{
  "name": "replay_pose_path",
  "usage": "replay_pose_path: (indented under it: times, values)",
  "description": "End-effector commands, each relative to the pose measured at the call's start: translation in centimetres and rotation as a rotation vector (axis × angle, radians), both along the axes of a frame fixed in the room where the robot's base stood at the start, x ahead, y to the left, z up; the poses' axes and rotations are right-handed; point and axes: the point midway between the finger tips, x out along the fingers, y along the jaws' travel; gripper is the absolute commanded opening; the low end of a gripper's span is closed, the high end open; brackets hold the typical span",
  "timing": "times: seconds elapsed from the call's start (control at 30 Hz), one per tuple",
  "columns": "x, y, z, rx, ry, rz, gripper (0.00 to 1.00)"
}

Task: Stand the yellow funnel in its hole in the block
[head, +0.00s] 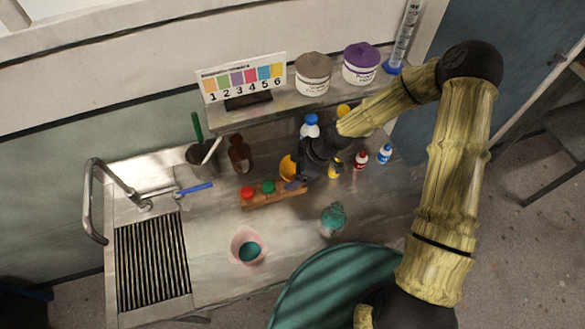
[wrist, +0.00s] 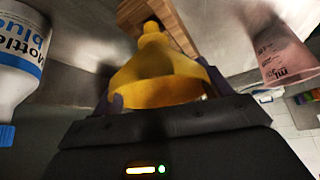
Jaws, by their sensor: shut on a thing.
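The yellow funnel (wrist: 158,72) is between the fingers of my gripper (wrist: 164,98) in the wrist view, its wide mouth towards the palm and its narrow spout pointing away. My gripper is shut on it. In the head view the funnel (head: 287,168) shows beside my dark gripper (head: 305,172), just behind the block's right part. The wooden block (head: 262,201) lies on the counter with a red piece (head: 247,192), a green piece (head: 268,186) and a purple piece (head: 291,185) along it. In the wrist view the block (wrist: 178,24) appears beyond the spout.
A brown bottle (head: 239,154) stands behind left. A blue-capped white bottle (head: 310,126) and small dropper bottles (head: 361,160) stand near my gripper. A pink beaker (head: 240,236) and a teal-filled glass (head: 333,217) stand in front. The sink (head: 152,262) is left.

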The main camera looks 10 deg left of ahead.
Motion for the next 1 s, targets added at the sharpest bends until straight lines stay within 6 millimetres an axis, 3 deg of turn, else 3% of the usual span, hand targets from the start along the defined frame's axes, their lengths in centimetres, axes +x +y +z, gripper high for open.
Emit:
replay_pose_path:
  times: [0.23,0.67,0.7,0.8,1.0]
  values:
    - [0.0,0.0,-1.3,0.0,0.0,0.0,0.56]
    - [0.0,0.0,-1.5,0.0,0.0,0.0,0.56]
    - [0.0,0.0,-1.5,0.0,0.0,0.0,0.83]
    - [0.0,0.0,-1.5,0.0,0.0,0.0,1.0]
    - [0.0,0.0,-1.4,0.0,0.0,0.0,1.0]
